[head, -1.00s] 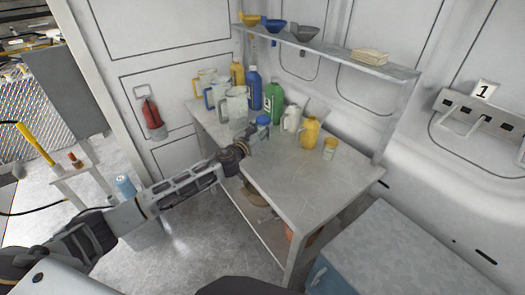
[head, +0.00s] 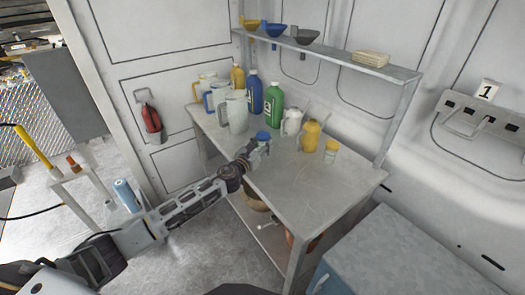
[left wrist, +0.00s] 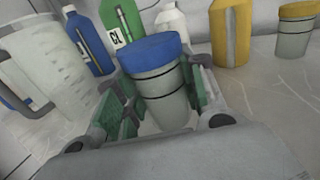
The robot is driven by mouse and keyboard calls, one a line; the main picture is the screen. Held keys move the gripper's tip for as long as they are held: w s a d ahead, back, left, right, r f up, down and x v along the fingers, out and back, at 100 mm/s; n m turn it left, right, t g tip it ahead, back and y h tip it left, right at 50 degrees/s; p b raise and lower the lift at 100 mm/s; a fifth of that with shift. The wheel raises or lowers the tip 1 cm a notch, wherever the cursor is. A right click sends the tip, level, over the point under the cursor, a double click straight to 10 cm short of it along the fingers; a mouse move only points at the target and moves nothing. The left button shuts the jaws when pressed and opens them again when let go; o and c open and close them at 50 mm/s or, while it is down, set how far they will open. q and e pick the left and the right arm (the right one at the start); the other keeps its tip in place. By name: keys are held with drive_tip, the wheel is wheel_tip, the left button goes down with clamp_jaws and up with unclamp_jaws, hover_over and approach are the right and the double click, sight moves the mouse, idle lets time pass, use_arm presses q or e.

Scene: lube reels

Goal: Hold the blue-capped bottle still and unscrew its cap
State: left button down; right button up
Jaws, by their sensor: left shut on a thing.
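The blue-capped bottle is a small pale, translucent jar (left wrist: 160,92) with a wide blue cap (left wrist: 152,52). In the head view its blue cap (head: 262,136) shows near the left edge of the workbench. My left gripper (head: 260,149) reaches in from the left at bottle height. In the left wrist view its green-padded fingers (left wrist: 160,104) are shut on the jar's body, one on each side, below the cap. The cap is on the jar and clear of the fingers. I cannot tell whether the base touches the bench. My right gripper is out of view.
Close behind stand a clear pitcher (head: 237,112), a blue bottle (head: 255,95), a green bottle (head: 274,106) and a white jug (head: 291,122). A yellow jug (head: 311,136) and a yellow-lidded jar (head: 331,153) stand to the right. The workbench front (head: 305,190) is clear.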

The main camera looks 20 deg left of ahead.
use_arm(q)
wheel_tip(320, 180, down, 2)
drive_tip(key=shift+f+b, duration=0.1)
drive_tip(key=shift+b, duration=0.2)
drive_tip(key=shift+f, duration=0.4)
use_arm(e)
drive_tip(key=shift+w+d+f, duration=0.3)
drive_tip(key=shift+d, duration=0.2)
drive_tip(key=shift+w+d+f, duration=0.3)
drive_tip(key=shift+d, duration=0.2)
